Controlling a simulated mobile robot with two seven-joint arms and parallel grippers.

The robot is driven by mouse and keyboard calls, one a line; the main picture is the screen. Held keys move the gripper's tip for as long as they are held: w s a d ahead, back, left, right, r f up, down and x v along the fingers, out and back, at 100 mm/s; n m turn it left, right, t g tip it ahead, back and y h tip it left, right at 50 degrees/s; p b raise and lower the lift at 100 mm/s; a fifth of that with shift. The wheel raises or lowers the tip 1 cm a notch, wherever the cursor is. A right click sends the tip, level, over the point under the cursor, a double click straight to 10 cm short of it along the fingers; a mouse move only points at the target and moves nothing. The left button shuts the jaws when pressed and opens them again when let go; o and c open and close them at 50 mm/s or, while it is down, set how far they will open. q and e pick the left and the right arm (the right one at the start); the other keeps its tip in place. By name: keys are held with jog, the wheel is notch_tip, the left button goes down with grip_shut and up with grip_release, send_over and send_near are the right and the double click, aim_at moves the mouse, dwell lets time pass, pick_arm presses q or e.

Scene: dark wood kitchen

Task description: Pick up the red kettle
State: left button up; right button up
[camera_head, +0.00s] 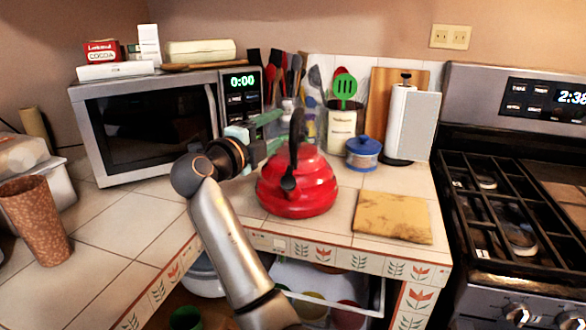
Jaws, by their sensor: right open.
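The red kettle (298,190) stands upright on the tiled counter, in front of the utensils. It has a black handle (296,138) arching over its top and a dark spout facing me. My right gripper (277,131) is at the left side of the handle, level with it and above the kettle's body. Its greenish fingers are open and point right toward the handle. I cannot tell whether they touch it or reach around it. My left gripper is not in view.
A microwave (150,125) stands behind my right arm at the left. A blue-lidded pot (362,153), a paper towel holder (408,125) and a cutting board (392,217) are right of the kettle. A stove (515,200) stands far right. An open drawer (330,280) is below the counter.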

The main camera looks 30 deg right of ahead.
aim_at(303, 111)
jog(key=x, duration=0.4)
jog(key=shift+w+d, duration=0.1)
jog(key=shift+d, duration=0.15)
jog(key=x, duration=0.1)
jog(key=p+x, duration=0.1)
jog(key=x, duration=0.2)
jog(key=shift+d+r+p, duration=0.2)
jog(key=shift+r+p, duration=0.1)
jog(key=shift+w+d+f, duration=0.1)
jog(key=shift+w+d, duration=0.15)
jog(key=shift+d, duration=0.1)
grip_shut()
jog(key=shift+f, duration=0.1)
dwell(0.4)
jog(key=shift+r, duration=0.35)
